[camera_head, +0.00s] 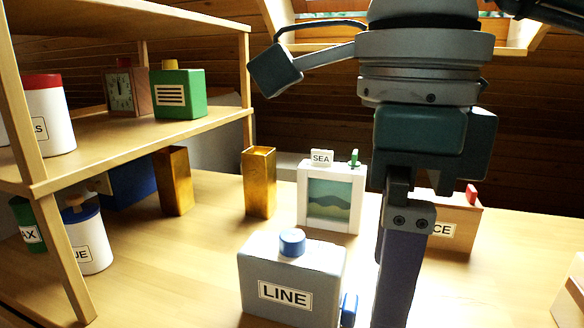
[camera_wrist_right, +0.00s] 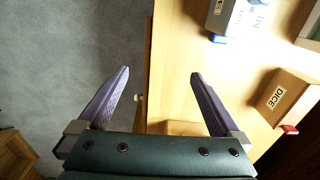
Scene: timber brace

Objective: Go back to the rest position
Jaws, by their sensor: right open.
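My right gripper (camera_head: 397,290) hangs down over the table at the right of the middle in the head view, seen side-on with one finger showing. In the right wrist view the gripper (camera_wrist_right: 160,73) has its two purple fingers wide apart with nothing between them, over the table's edge. My left gripper is in neither view.
The table (camera_head: 190,260) holds a grey LINE box (camera_head: 290,260), a white SEA picture frame (camera_head: 333,228), a DICE box (camera_head: 455,212) partly behind my arm, and two gold posts (camera_head: 259,185). A wooden shelf (camera_head: 120,155) stands left. Floor (camera_wrist_right: 60,50) lies beyond the table's edge.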

